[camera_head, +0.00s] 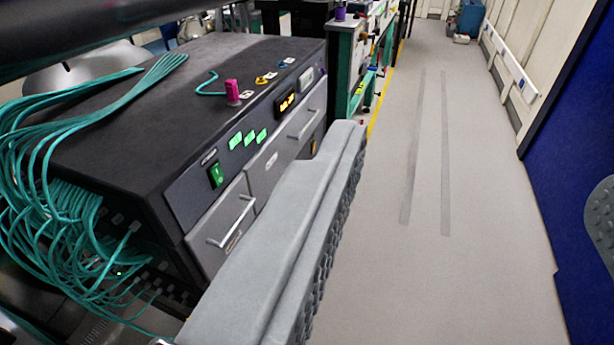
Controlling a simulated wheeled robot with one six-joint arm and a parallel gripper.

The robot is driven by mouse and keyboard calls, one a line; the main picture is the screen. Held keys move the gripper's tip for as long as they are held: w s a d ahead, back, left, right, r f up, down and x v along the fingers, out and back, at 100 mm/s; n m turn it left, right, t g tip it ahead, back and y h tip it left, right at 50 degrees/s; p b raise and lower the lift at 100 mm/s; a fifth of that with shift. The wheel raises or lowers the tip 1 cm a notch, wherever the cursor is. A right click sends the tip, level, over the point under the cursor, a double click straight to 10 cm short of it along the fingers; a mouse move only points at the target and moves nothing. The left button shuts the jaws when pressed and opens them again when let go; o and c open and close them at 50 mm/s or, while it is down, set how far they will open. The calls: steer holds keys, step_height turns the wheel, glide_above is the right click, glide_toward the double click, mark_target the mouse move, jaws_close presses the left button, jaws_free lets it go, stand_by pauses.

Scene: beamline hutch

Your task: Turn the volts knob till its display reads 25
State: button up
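No volts knob can be made out in this view. A black equipment cabinet (110,150) on the left has a grey front panel with small lit displays. An amber display (286,103) sits toward its far end, and several green displays (249,138) sit nearer. Their readings are too small to tell. My gripper (475,165) is open and empty. Its large grey finger stands in front of the cabinet's right side and hides part of the front. The other finger shows only partly at the right edge.
Teal cables (50,220) bundle over the cabinet's left end. A magenta object (232,92) stands on the cabinet top. A green lit switch (215,174) and handled drawers are on the front. Clear grey floor (460,270) lies right, with a blue panel (575,130) beyond.

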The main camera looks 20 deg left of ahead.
steer(key=w+a+f+m+g+y, duration=0.1)
steer(key=w+a+f+g+y, duration=0.15)
steer(key=w+f+g, duration=0.65)
steer(key=w+a+f+m+g+y, duration=0.2)
steer(key=w+a+f+g, duration=0.1)
steer(key=w+f, duration=1.2)
steer(key=w+a+f+m+g+y, duration=0.25)
steer(key=w+f+y, duration=0.25)
steer(key=f, duration=0.8)
steer(key=w+a+f+m+g+y, duration=0.1)
steer(key=w+a+f+m+y, duration=0.2)
steer(key=f, duration=1)
steer(key=w+a+f+m+g+y, duration=0.1)
steer(key=w+a+f+y, duration=0.35)
steer(key=f, duration=0.85)
steer(key=w+a+y, duration=0.1)
steer(key=w+a, duration=0.1)
steer(key=a, duration=1.3)
steer(key=shift+a, duration=0.35)
steer(key=shift+w, duration=0.1)
steer(key=c, duration=1)
